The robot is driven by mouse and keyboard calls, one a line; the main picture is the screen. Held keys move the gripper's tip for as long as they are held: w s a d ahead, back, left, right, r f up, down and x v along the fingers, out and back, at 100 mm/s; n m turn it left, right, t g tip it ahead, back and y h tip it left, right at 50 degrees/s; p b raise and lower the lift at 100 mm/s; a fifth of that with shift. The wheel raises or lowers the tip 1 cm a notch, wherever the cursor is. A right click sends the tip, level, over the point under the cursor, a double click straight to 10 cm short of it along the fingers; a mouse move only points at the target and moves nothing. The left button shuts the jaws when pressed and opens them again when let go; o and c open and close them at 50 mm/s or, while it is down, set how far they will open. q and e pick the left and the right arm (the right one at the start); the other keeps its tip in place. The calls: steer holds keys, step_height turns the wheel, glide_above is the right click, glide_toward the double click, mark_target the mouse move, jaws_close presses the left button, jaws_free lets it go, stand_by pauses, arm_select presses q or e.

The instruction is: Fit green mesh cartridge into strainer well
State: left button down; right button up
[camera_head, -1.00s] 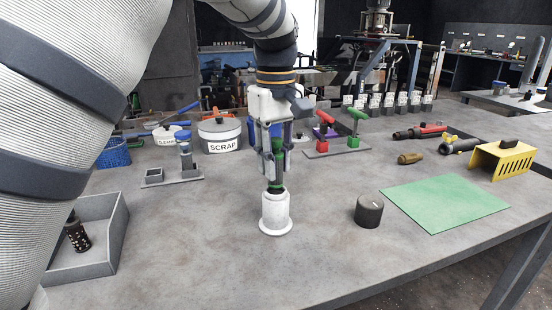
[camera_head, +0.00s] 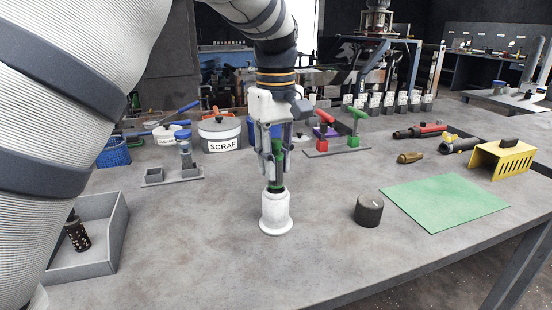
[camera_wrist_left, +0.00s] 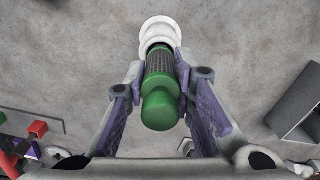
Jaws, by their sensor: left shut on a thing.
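The green mesh cartridge (camera_head: 276,174) is upright in my left gripper (camera_head: 274,170), which is shut on it. In the left wrist view the green cap of the cartridge (camera_wrist_left: 160,105) points toward the camera, between the two purple-padded fingers (camera_wrist_left: 160,88). Its dark ribbed mesh part reaches down to the white strainer well (camera_wrist_left: 160,30). In the head view the white well (camera_head: 275,214) stands on the bench directly below the gripper. The lower end of the cartridge is at the mouth of the well; how deep it sits is hidden. My right gripper is not in view.
A grey tray (camera_head: 112,240) with a dark perforated cartridge (camera_head: 77,234) lies at left. A dark knob-like cylinder (camera_head: 369,210) and green mat (camera_head: 445,203) are at right. A SCRAP pot (camera_head: 220,132) and a rack of red and green handled tools (camera_head: 337,148) stand behind.

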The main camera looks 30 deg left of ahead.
mark_target(276, 140)
arm_select(q)
steer(key=shift+f, duration=1.8)
steer(key=c, duration=1.3)
jaws_free()
step_height(276, 140, up, 12)
steer(key=shift+f, duration=0.1)
